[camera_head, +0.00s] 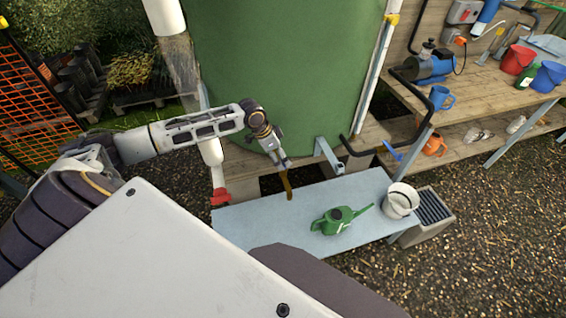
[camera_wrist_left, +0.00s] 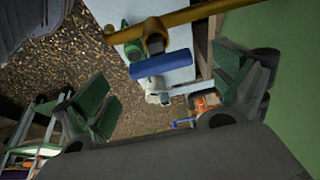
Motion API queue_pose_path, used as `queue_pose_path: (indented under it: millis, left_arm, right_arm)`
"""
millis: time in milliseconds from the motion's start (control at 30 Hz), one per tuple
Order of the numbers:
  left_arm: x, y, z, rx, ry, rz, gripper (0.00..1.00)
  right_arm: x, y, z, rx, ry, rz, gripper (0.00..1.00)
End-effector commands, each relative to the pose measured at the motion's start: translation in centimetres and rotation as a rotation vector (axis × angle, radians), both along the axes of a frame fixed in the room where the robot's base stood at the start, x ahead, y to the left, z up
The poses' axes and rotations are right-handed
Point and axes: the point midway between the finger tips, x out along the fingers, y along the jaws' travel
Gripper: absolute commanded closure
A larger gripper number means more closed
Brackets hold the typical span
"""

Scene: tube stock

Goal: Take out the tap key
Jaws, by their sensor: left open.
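My left gripper (camera_head: 284,162) is in front of the green tank, above the far edge of the grey bench. Its fingers stand apart in the left wrist view (camera_wrist_left: 165,88), with no object clamped between them. A brass-coloured piece (camera_head: 289,186), perhaps the tap key, shows just below the fingertips in the head view. My right gripper is not in view.
The grey bench (camera_head: 255,222) carries a green watering can (camera_head: 332,222) and a white bucket (camera_head: 400,200). The green tank (camera_head: 280,65) stands close behind the gripper. A grey bracket (camera_head: 325,155) sticks out right of the gripper. Wooden shelves (camera_head: 480,92) stand at the right.

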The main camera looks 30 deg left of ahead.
Motion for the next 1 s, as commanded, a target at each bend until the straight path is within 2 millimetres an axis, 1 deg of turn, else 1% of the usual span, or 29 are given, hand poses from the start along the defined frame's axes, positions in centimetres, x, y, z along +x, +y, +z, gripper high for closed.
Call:
queue_pose_path:
  millis: [133, 300, 400, 700, 933, 1000]
  left_arm:
    - [0.4, -0.3, -1.6, -0.001, 0.001, 0.001, 0.04]
    - [0.8, -0.7, -3.1, -0.002, 0.000, 0.001, 0.04]
    - [1.0, -0.8, -3.6, 0.001, -0.001, 0.000, 0.04]
    - [1.0, -0.8, -3.9, 0.002, 0.000, -0.001, 0.04]
    - [1.0, -0.8, -3.8, 0.002, 0.000, -0.001, 0.04]
    - [1.0, -0.8, -3.8, 0.002, 0.000, -0.001, 0.13]
  right_arm:
    - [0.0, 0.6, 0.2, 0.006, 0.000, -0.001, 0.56]
    - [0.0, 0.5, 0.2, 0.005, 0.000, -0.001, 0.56]
    - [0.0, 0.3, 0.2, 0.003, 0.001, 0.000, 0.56]
    - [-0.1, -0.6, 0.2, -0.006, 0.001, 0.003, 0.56]
    - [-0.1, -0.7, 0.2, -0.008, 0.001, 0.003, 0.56]
    - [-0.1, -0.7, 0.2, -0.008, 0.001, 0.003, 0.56]
